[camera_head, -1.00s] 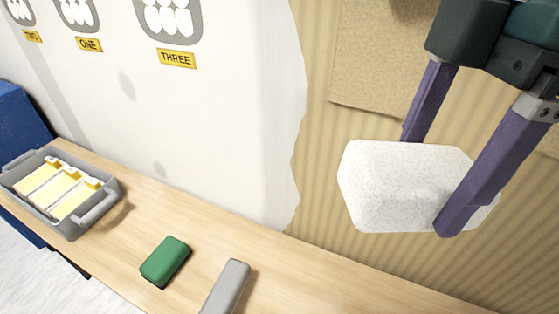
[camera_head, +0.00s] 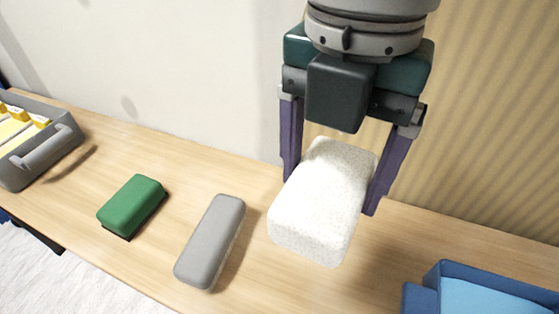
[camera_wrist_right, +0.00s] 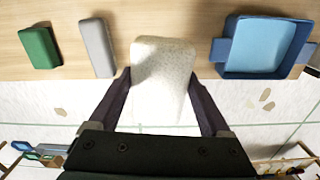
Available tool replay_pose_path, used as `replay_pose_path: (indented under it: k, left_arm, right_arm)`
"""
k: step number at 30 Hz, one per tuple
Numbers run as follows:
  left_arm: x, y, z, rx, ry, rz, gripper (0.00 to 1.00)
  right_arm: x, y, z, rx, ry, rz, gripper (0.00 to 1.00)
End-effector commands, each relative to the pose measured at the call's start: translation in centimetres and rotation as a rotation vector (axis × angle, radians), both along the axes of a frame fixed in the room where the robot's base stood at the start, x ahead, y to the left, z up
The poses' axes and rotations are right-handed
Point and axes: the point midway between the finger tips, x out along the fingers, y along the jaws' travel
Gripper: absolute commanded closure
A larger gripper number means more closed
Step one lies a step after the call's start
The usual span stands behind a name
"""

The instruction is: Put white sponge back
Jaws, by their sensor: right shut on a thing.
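The white sponge (camera_head: 320,205) is a speckled block held between the two purple fingers of my right gripper (camera_head: 335,190). My right gripper is shut on it and points down over the wooden table. The sponge hangs to the right of the grey block in the head view; I cannot tell for sure whether it touches the table. In the right wrist view the sponge (camera_wrist_right: 162,75) sits between the fingers (camera_wrist_right: 162,92), with its far end over the table. My left gripper is not in view.
On the table (camera_head: 150,258) lie a green sponge (camera_head: 131,205) and a grey block (camera_head: 210,242). A grey tray with yellow items (camera_head: 50,148) is at the left, a blue bin (camera_head: 500,274) at the right. The wall stands behind. Bare table lies between sponge and bin.

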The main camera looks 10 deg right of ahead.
Motion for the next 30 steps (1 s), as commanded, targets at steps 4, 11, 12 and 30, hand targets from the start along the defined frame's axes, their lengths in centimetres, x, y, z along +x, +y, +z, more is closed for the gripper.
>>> replay_pose_path:
  k: [4,11,12,30]
  left_arm:
    - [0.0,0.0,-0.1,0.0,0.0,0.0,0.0]
    - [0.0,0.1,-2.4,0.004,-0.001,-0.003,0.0]
    - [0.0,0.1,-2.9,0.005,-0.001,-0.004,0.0]
    - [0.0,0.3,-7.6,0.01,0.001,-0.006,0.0]
  right_arm:
    - [0.0,0.0,-0.2,0.0,0.001,-0.002,0.76]
    - [-0.1,-0.1,-5.6,-0.002,0.005,-0.005,0.76]
    - [-0.1,-0.1,-6.8,-0.002,0.005,-0.004,0.76]
    - [-0.1,0.0,-17.8,-0.001,0.002,-0.003,0.76]
